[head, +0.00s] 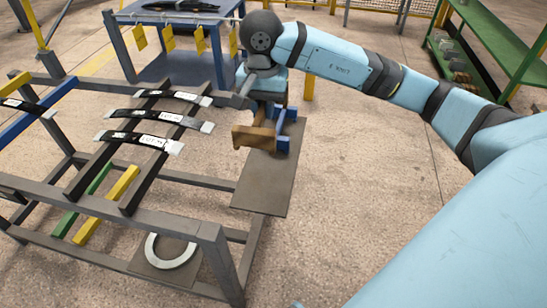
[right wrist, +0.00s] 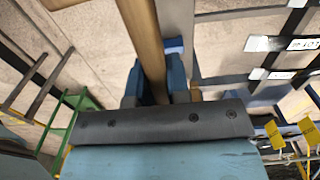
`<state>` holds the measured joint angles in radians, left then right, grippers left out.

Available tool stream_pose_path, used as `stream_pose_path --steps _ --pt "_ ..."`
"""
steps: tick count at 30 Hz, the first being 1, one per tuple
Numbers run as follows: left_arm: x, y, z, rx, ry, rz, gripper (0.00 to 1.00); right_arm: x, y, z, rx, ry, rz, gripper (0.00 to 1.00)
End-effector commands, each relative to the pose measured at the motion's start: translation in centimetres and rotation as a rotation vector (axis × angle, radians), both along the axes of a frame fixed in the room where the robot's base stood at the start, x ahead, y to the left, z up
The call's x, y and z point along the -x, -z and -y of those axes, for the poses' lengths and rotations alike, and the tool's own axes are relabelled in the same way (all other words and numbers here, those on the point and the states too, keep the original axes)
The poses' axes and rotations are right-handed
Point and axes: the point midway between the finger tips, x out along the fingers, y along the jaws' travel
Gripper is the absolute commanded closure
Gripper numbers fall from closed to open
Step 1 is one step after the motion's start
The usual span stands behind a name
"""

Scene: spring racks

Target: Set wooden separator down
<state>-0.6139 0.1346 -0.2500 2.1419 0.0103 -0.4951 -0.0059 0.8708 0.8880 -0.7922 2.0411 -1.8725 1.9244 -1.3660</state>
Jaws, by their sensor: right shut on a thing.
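The wooden separator (head: 250,138) is a brown wooden block in the head view. My right gripper (head: 284,130) has blue fingers and is shut on it. In the right wrist view the wooden separator (right wrist: 146,40) runs as a long bar between the two fingers of my right gripper (right wrist: 160,88). In the head view the separator is over the far part of a flat brown plate (head: 262,188) on the right side of the grey rack. I cannot tell whether it touches the plate. My left gripper is out of view.
The grey rack (head: 110,215) holds several black leaf springs (head: 155,120) with white labels, left of my right gripper. A blue table (head: 185,65) with yellow tags stands behind. A green shelf (head: 500,50) is at the far right. Open floor (head: 365,190) lies right of the plate.

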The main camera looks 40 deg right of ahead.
Motion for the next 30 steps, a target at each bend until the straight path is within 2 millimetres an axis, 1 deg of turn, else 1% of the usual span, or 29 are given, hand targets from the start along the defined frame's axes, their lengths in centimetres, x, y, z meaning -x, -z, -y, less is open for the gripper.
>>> stream_pose_path --steps 1,3,5,8,9,15,19,22,28,30 --pt "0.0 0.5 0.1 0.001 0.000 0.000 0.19 0.0 0.2 0.1 0.000 0.010 0.001 1.00" --pt "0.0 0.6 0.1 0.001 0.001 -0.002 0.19 0.1 0.6 0.2 0.000 0.019 0.000 1.00" --pt "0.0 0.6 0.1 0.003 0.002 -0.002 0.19 0.1 1.4 0.2 0.001 0.022 -0.002 1.00" --pt "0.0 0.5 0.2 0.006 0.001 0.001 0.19 0.2 3.8 0.2 0.001 0.021 -0.004 1.00" --pt "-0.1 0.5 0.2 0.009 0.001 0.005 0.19 0.2 5.0 0.2 -0.001 0.021 -0.005 1.00" --pt "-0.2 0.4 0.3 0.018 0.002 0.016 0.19 0.2 10.4 0.2 -0.001 0.021 -0.004 1.00" --pt "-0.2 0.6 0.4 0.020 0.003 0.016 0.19 0.1 13.4 0.2 -0.001 0.021 -0.002 1.00" --pt "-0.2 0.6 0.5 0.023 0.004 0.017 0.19 0.1 14.7 0.2 0.000 0.019 0.000 1.00" --pt "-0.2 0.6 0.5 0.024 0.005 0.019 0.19 0.1 16.1 0.2 0.000 0.019 0.000 1.00" --pt "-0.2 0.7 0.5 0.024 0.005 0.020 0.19 0.1 16.9 0.2 0.001 0.020 -0.001 1.00"
